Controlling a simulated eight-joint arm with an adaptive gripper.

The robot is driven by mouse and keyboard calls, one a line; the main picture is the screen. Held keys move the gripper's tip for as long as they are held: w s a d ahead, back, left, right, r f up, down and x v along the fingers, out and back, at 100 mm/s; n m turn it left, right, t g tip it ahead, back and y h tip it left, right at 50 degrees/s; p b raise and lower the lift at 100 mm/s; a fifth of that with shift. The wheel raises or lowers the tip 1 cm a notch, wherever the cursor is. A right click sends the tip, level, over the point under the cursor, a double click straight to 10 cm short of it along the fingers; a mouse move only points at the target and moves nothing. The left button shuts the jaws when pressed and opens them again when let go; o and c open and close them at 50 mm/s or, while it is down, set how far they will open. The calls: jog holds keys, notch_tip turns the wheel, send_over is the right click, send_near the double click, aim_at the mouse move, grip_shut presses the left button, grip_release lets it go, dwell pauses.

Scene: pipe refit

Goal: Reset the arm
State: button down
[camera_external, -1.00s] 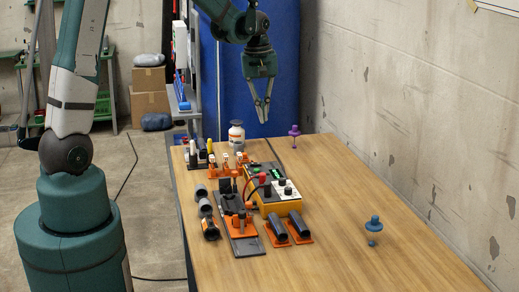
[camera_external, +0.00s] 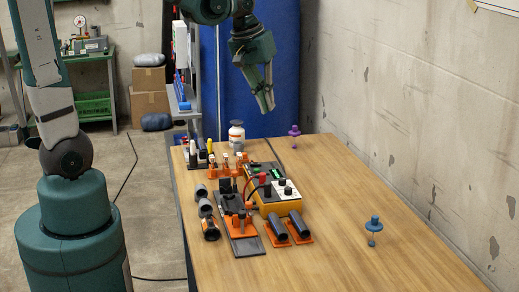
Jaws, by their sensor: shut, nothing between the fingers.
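My gripper (camera_external: 268,104) hangs in the air above the far end of the wooden table (camera_external: 340,225), in front of the blue panel. Its fingers point down and slightly right, are shut, and hold nothing. It is above and to the right of the white bottle with an orange band (camera_external: 237,136), apart from it and from everything on the table.
A yellow box with knobs (camera_external: 279,197), an orange and grey fixture (camera_external: 238,222), black pipes on orange holders (camera_external: 299,224) and dark cylinders (camera_external: 206,208) crowd the table's left. A purple piece (camera_external: 294,132) and a blue piece (camera_external: 374,225) stand right. The front right is clear.

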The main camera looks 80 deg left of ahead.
jog(key=s+d+m+t, duration=0.2)
jog(key=s+d+m, duration=0.3)
jog(key=d, duration=0.5)
jog(key=s+d+r+m+t+h+b, duration=0.1)
jog(key=s+d+m, duration=0.3)
jog(key=s+d, duration=0.4)
jog(key=shift+s+d+r+m+t, duration=0.2)
jog(key=shift+s+d+m+t, duration=0.25)
jog(key=shift+d, duration=0.6)
